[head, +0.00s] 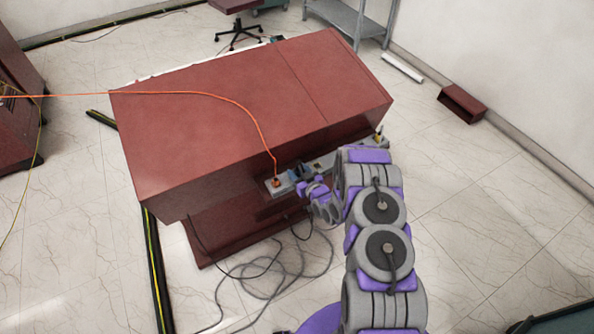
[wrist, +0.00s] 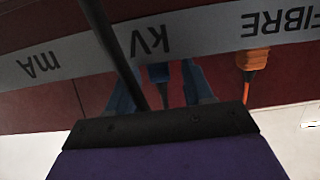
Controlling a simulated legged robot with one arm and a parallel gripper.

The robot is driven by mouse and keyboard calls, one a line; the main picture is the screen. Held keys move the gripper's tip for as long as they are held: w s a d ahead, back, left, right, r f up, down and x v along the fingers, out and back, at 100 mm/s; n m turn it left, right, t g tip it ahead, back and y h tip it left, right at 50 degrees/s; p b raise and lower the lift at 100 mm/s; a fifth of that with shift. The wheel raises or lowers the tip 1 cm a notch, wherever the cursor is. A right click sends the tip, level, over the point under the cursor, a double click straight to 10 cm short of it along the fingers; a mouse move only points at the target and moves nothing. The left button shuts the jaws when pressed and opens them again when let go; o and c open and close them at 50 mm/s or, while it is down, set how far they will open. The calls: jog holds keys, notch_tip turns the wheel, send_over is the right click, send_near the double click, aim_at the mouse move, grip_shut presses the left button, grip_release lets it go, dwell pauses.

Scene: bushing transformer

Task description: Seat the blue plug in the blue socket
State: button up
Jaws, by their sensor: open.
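The blue plug (wrist: 158,72) is at the grey labelled strip (wrist: 205,38) by the letters KV in the wrist view, with a dark lead running down from it. How deep it sits cannot be told, and the blue socket is not clearly visible. My gripper (wrist: 163,62) is open, with one blue-grey finger on each side of the plug. Whether the fingers touch it cannot be told. In the head view my gripper (head: 306,184) is at the front ledge of the red cabinet (head: 215,120), where the plug is too small to make out.
An orange plug (wrist: 251,60) with an orange cable sits at FIBRE, right of my gripper; it also shows in the head view (head: 276,182). A dark rod or cable (wrist: 118,50) crosses the wrist view. Loose grey cables (head: 275,268) lie on the floor before the cabinet.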

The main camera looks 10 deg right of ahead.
jog(key=p+v, duration=0.1)
jog(key=v, duration=1)
jog(key=w+d+r+n+g+h, duration=0.1)
jog(key=w+d+r+g+h, duration=0.15)
jog(key=d+r+g, duration=0.45)
jog(key=s+r+m+g+h, duration=0.2)
jog(key=s+r+h, duration=0.2)
jog(key=s+r, duration=0.6)
jog(key=s+a+r+m+g, duration=0.1)
jog(key=s+a+r+g, duration=0.1)
jog(key=s+r, duration=0.4)
jog(key=s+a+r+g+y, duration=0.1)
jog(key=s+a+r+g, duration=0.2)
jog(key=s, duration=1.3)
jog(key=s+a+r+m+g, duration=0.1)
jog(key=s+a+r, duration=0.4)
jog(key=s+r, duration=0.5)
jog(key=shift+s+a+m+g+y, duration=0.35)
jog(key=shift+s+g, duration=0.45)
jog(key=shift+s, duration=0.2)
